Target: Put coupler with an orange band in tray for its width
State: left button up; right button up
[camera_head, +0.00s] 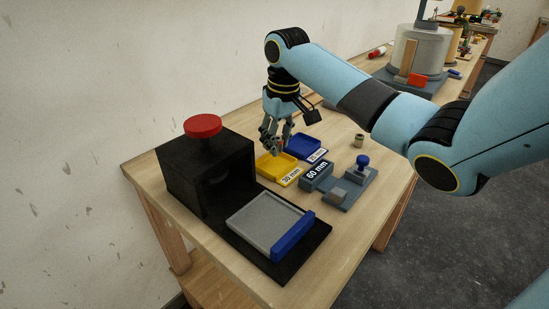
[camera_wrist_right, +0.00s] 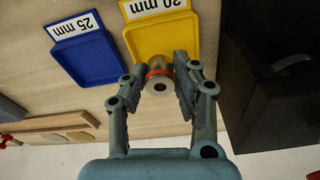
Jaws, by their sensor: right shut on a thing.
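My right gripper (camera_head: 272,146) is shut on a small pale coupler with an orange band (camera_wrist_right: 159,73); its open end faces the right wrist camera. In that view the coupler lies across the near end of the yellow tray (camera_wrist_right: 184,36), seemingly above it; the exact height is hard to tell. The yellow tray also shows in the head view (camera_head: 268,170), below the gripper. My left gripper is out of view.
A black press with a red knob (camera_head: 203,126) stands left of the trays. A gauge reading 60 mm (camera_head: 316,174) with a blue knob (camera_head: 362,161) sits to their right. A small cylinder (camera_head: 359,140) stands behind it. A farther bench holds other gear.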

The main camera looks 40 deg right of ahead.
aim_at(275, 166)
jog(key=shift+w+a+f, duration=0.25)
jog(key=shift+a+f, duration=0.05)
jog(key=shift+f, duration=1.95)
jog(key=shift+f, duration=0.1)
jog(key=o, duration=0.8)
jog(key=shift+c, duration=0.2)
jog(key=shift+b, duration=0.3)
jog(key=r, duration=0.4)
jog(key=s+r+p, duration=0.1)
jog(key=r, duration=0.7)
jog(key=shift+s+a+r+p, duration=0.1)
jog(key=shift+s+p, duration=0.15)
jog(key=shift+p, duration=0.15)
